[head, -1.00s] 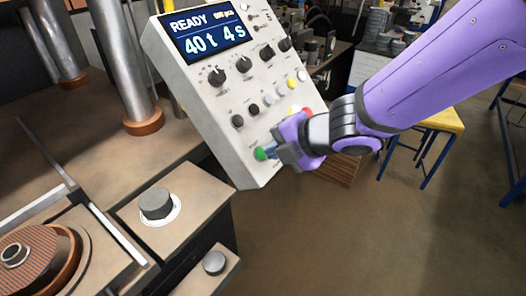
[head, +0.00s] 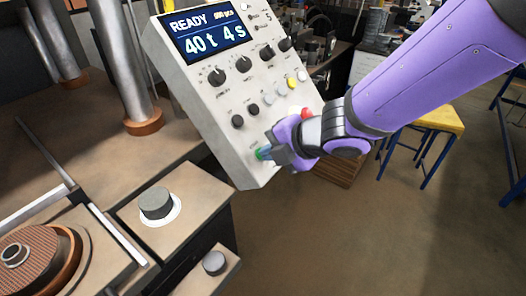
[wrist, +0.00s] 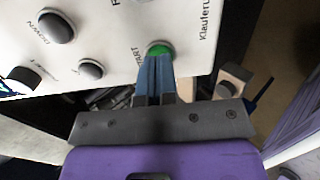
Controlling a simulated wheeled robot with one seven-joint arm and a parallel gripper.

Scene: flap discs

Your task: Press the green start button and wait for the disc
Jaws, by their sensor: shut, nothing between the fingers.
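The green start button (head: 261,154) sits at the lower edge of the white control panel (head: 205,110). It also shows in the wrist view (wrist: 158,49), beside the printed word START. My gripper (head: 266,152) is shut and empty. Its fingertips are at the green button and cover part of it; in the wrist view the shut blue fingers (wrist: 155,72) overlap the button's lower edge. I cannot tell whether the button is pushed in. The panel's display (head: 208,36) reads READY, 40 t, 4 s. A copper-coloured ringed mould (head: 30,255) is at the lower left.
A red button (head: 306,113) and a yellow button (head: 291,83) sit higher on the panel, with several dark knobs. A bench block with a grey knob (head: 157,203) stands left of the panel. A yellow stool (head: 441,119) is behind my arm. Floor is clear at lower right.

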